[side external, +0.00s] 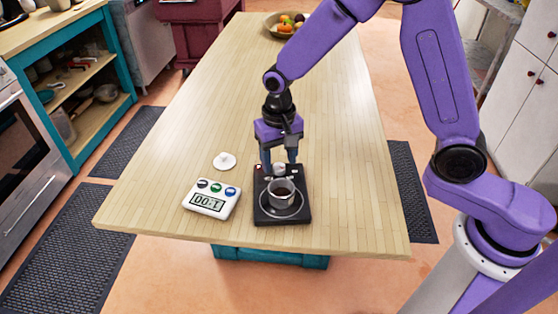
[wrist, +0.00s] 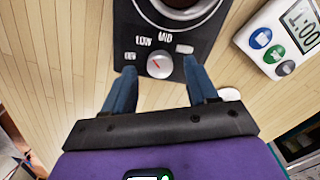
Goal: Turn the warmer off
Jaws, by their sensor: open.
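The black warmer (side external: 262,214) lies on the wooden table, with a metal cup (side external: 282,190) of dark liquid on its round plate. The warmer (wrist: 125,40) also shows in the wrist view. Its pale round knob (wrist: 159,64) carries a red pointer mark slanting up-left, roughly towards LOW; the exact setting is hard to tell. LOW and MID are readable; the labels at either side are small. My gripper (side external: 279,163) points down over the warmer's knob end. Its open blue fingers (wrist: 159,67) stand on either side of the knob, with visible gaps; contact cannot be seen.
A white timer (side external: 210,199) with coloured buttons lies left of the warmer. A small white round object (side external: 224,160) lies behind the timer. A fruit bowl (side external: 283,25) stands at the far end. The table (side external: 160,190) is otherwise clear.

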